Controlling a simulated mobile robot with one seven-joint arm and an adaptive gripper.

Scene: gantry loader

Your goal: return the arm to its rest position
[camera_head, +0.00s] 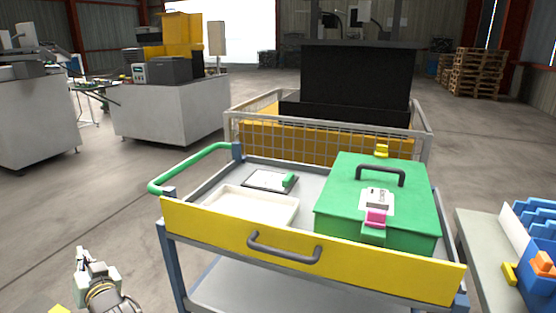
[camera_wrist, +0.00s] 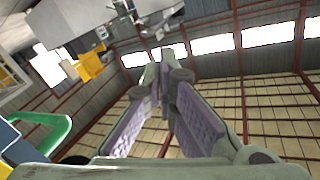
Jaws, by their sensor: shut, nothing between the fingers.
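My gripper (camera_head: 84,256) shows at the lower left of the head view, in front of and to the left of the cart, clear of it. In the wrist view my gripper's fingers (camera_wrist: 165,75) meet at the tips, with nothing between them. The wrist view looks up toward the roof and windows, so the gripper points upward. Part of my arm below the gripper runs out of the bottom of the head view.
A cart with a yellow front panel (camera_head: 370,267) carries a green box (camera_head: 338,192), a white tray (camera_head: 226,200) and a small tablet-like item (camera_head: 262,179). The cart's green handle (camera_head: 190,166) juts left. A grey table (camera_head: 480,245) stands right. Open floor (camera_head: 90,195) lies left.

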